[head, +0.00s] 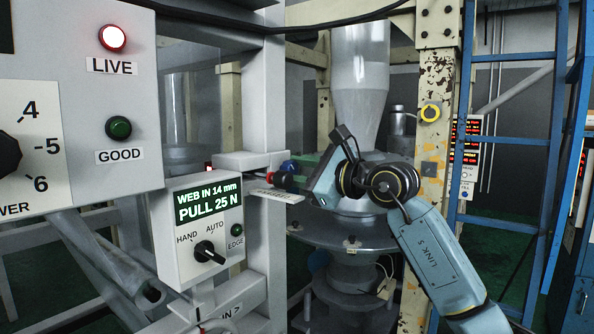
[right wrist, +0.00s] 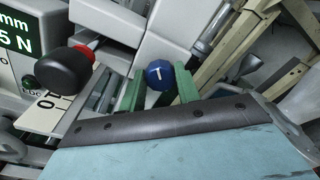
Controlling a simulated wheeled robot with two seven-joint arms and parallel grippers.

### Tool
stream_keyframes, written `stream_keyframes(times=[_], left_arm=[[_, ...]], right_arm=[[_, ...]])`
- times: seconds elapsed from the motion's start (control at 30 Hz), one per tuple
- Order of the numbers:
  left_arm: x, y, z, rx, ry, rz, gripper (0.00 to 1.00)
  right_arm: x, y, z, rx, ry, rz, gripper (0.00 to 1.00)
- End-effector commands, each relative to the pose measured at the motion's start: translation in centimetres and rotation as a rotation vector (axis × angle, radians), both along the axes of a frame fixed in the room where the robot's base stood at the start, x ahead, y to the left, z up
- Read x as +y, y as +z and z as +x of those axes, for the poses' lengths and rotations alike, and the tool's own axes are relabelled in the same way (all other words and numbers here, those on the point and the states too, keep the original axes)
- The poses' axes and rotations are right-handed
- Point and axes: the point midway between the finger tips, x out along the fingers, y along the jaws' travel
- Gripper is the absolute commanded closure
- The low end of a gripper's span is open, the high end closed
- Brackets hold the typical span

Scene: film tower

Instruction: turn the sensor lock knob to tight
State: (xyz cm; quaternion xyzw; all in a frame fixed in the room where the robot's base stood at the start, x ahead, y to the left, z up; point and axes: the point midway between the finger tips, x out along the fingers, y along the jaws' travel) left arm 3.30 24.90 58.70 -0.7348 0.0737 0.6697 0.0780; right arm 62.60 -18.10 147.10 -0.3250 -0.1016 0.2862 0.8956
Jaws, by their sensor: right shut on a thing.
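A blue round knob (right wrist: 159,74) with a white line on its face sits on a light grey bracket in the right wrist view. Its blue edge also shows in the head view (head: 289,166). My right gripper (right wrist: 158,84) has its green fingers on both sides of this knob and is shut on it. In the head view the right gripper (head: 301,170) reaches in from the right to the bracket. A black knob with a red collar (right wrist: 64,71) stands left of the blue knob. My left gripper is not in view.
A pale plate with printed marks (right wrist: 45,112) lies below the black knob. A grey control box (head: 210,232) reading "PULL 25 N" stands left of the bracket. A blue ladder frame (head: 510,140) stands at the right, behind my right arm.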

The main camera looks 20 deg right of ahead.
Motion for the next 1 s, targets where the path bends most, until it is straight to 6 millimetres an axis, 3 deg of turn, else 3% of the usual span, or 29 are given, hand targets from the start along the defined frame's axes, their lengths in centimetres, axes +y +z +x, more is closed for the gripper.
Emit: stream_keyframes(times=[1.0], left_arm=[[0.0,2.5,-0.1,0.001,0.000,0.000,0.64]], right_arm=[[-0.1,0.2,0.1,0.570,-0.001,0.725,0.91]])
